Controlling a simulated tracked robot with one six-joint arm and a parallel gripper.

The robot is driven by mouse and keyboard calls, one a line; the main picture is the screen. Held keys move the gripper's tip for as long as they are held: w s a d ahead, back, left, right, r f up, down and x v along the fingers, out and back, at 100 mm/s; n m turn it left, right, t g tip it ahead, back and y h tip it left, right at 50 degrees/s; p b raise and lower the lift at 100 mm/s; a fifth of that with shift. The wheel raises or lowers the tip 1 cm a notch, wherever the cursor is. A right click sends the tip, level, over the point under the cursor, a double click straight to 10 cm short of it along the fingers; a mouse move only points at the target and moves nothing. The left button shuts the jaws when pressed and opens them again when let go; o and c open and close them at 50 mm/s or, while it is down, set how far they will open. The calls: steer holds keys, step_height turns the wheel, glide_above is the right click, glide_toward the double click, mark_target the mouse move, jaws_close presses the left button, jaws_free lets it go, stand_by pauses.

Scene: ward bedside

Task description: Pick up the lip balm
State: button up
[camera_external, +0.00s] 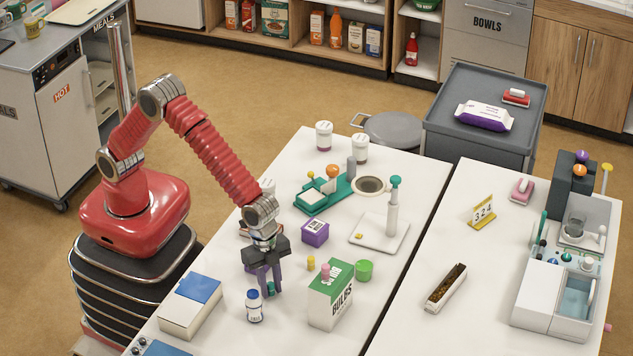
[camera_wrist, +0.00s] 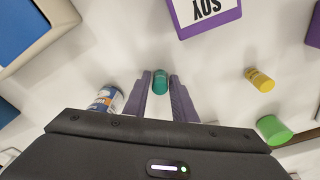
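A small teal cylinder (camera_wrist: 160,81), which looks like the lip balm, is between the tips of my gripper's purple fingers in the wrist view. In the external view the cylinder (camera_external: 271,288) shows low between the fingers, partly hidden by them, at or just above the white table. My gripper (camera_external: 270,283) points down with one finger on each side of the cylinder. No label shows on the cylinder.
A white bottle with a blue cap (camera_external: 254,305) stands close by. A green-and-white box (camera_external: 332,294) is to the right. A yellow cylinder (camera_external: 311,264), a purple box (camera_external: 315,232) and a green cup (camera_external: 364,270) stand farther off. A blue-and-white box (camera_external: 191,307) lies left.

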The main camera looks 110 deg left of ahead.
mark_target(271, 284)
jaws_close()
steer(key=shift+r, duration=0.1)
step_height(271, 284, up, 10)
steer(key=shift+f, duration=0.1)
stand_by(0.6)
steer(key=shift+n, duration=0.3)
stand_by(0.5)
